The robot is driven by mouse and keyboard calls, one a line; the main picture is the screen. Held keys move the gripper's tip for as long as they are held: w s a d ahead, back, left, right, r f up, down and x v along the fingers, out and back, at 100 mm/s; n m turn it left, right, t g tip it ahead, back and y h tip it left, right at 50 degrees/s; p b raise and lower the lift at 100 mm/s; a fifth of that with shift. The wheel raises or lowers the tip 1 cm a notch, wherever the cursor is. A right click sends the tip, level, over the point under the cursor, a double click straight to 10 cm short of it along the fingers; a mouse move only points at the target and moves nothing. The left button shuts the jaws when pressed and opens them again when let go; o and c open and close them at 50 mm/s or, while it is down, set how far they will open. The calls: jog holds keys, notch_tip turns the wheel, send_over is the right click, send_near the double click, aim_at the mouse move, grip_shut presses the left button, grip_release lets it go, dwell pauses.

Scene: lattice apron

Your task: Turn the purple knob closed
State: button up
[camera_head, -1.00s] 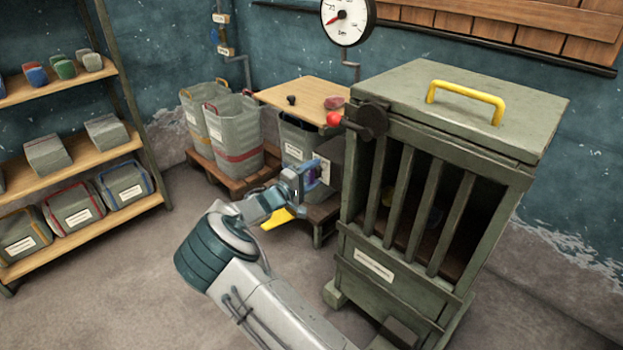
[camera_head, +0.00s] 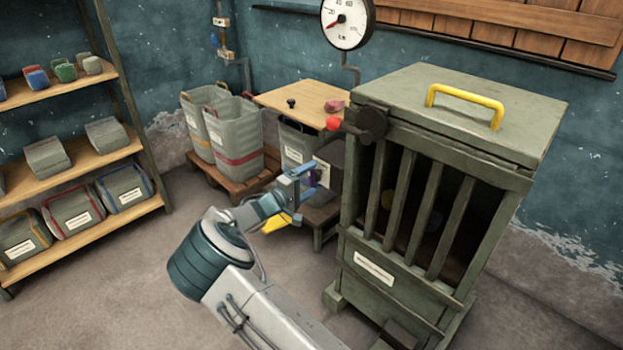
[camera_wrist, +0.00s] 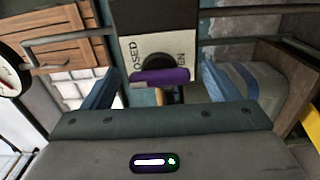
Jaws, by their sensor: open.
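The purple knob (camera_wrist: 160,76) shows in the wrist view as a bar lying crosswise in the picture. It is in front of a pale plate (camera_wrist: 152,50) with lettering, partly covered, that reads like CLOSED on the left and OPEN on the right. My gripper (camera_wrist: 160,86) is open, with one blue finger on each side of the knob and a gap at each end. In the head view, the purple knob (camera_head: 312,178) is small and partly hidden by my gripper (camera_head: 303,189). I cannot tell whether any finger touches it.
A green slatted cabinet (camera_head: 376,270) with a yellow handle stands close on the right. A wooden-topped table (camera_head: 290,96) and fabric bins (camera_head: 236,135) on a pallet are behind. A shelf (camera_head: 75,229) with boxes stands left. The floor between is clear.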

jog(key=p+v, duration=0.1)
jog(key=v, duration=1.1)
jog(key=shift+p, duration=0.4)
jog(key=shift+r, duration=0.1)
jog(key=s+d+r+m+g+y+p, duration=0.25)
jog(key=s+d+r+g+p, duration=0.35)
jog(key=d, duration=0.4)
jog(key=s+d+r+m+g+y+p, duration=0.2)
jog(key=s+d+r+m+g+p, duration=0.25)
jog(key=d+r, duration=0.5)
jog(key=s+d+r+m+y+p, duration=0.2)
jog(key=s+d+r+y+p, duration=0.2)
jog(key=s+r+y+p, duration=0.4)
jog(key=s+r+p, duration=0.5)
jog(key=s+r, duration=0.8)
jog(key=s, duration=0.2)
jog(key=shift+r, duration=0.25)
